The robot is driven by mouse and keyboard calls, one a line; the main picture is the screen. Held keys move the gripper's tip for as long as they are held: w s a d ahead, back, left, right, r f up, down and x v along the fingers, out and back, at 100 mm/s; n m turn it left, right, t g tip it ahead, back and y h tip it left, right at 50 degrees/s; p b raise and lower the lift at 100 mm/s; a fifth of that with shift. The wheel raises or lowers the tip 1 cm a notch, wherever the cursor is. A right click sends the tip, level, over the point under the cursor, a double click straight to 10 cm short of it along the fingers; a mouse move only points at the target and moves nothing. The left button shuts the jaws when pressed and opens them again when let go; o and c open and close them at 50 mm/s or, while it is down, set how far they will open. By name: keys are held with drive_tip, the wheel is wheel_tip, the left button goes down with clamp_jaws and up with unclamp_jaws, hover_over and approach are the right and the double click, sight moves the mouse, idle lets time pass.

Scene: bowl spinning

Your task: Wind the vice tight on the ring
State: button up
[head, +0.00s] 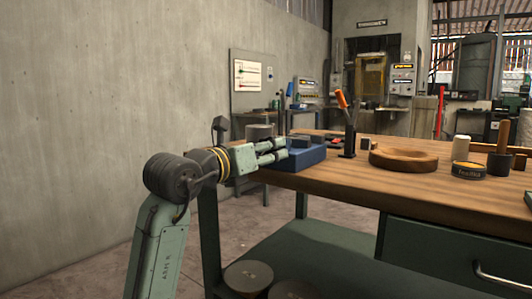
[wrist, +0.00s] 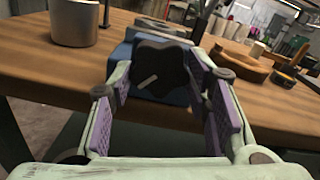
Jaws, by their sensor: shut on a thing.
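The blue vice (head: 308,156) sits at the near left edge of the wooden workbench; its blue body also shows behind the knob in the wrist view (wrist: 122,52). A black lobed knob (wrist: 160,62) with a white line mark faces me on the vice's near side. My gripper (head: 280,151) reaches the vice from the left in the head view. In the wrist view its purple-padded fingers (wrist: 163,82) are shut on the knob, one on each side. The knob and vice hide what lies between the jaws, so I cannot make out the ring there.
A grey metal cylinder (wrist: 75,22) stands left of the vice. An orange-handled tool (head: 343,100) stands in a dark holder to its right. A round wooden piece (head: 403,160) and a labelled tin (head: 468,170) are farther right. The bench's front strip is clear.

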idle(0.4)
drive_tip(key=o, duration=1.2)
drive_tip(key=shift+c, duration=0.2)
drive_tip(key=v, duration=1.2)
